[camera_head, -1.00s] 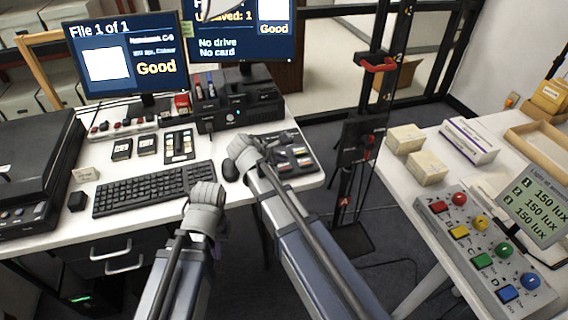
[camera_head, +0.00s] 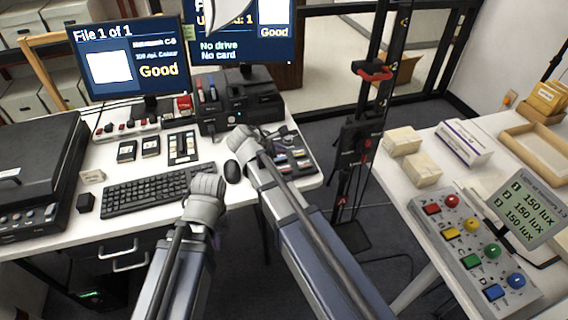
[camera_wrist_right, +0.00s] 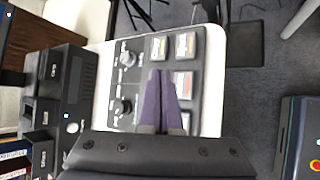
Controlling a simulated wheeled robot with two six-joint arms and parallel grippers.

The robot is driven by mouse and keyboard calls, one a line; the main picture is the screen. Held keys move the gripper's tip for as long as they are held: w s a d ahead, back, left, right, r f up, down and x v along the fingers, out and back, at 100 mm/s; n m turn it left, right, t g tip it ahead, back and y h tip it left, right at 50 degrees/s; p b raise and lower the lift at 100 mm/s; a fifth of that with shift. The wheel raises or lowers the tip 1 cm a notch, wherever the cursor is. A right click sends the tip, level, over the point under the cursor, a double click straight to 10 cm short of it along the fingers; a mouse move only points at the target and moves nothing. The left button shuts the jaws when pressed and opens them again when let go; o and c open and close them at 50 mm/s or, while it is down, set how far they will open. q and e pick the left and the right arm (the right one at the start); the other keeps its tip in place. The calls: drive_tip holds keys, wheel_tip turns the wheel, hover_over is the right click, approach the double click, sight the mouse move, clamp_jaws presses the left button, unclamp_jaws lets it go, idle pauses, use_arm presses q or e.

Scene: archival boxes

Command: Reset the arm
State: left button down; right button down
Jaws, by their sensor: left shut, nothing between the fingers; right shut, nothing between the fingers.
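My left gripper (camera_head: 208,188) is in the middle of the head view, in front of the keyboard's right end; its fingers are shut with nothing seen between them. My right gripper (camera_head: 241,137) is further right, over the desk near the black mouse (camera_head: 232,171) and the black panel of card slots (camera_head: 291,157). Whether the fingertips touch the panel cannot be told.
The desk holds a keyboard (camera_head: 158,188), a black scanner (camera_head: 38,170), two monitors (camera_head: 128,62) and a black drive unit (camera_head: 240,103). A black post (camera_head: 360,150) stands between the desks. On the right table are small boxes (camera_head: 402,141) and a button panel (camera_head: 470,245).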

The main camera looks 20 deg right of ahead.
drive_tip(key=shift+s, duration=0.1)
idle(0.7)
drive_tip(key=s+a+m+g+y+p, duration=0.3)
drive_tip(key=s+a+m, duration=0.3)
drive_tip(key=s, duration=0.5)
drive_tip(key=s+a+r+m+g+y+p, duration=0.1)
drive_tip(key=s+a+m, duration=0.5)
drive_tip(key=s, duration=0.6)
drive_tip(key=g+y+p, duration=0.1)
drive_tip(key=y+p, duration=0.1)
drive_tip(key=p, duration=0.1)
drive_tip(key=shift+s+m+g, duration=0.25)
drive_tip(key=shift+m+g, duration=0.15)
drive_tip(key=shift+a, duration=0.1)
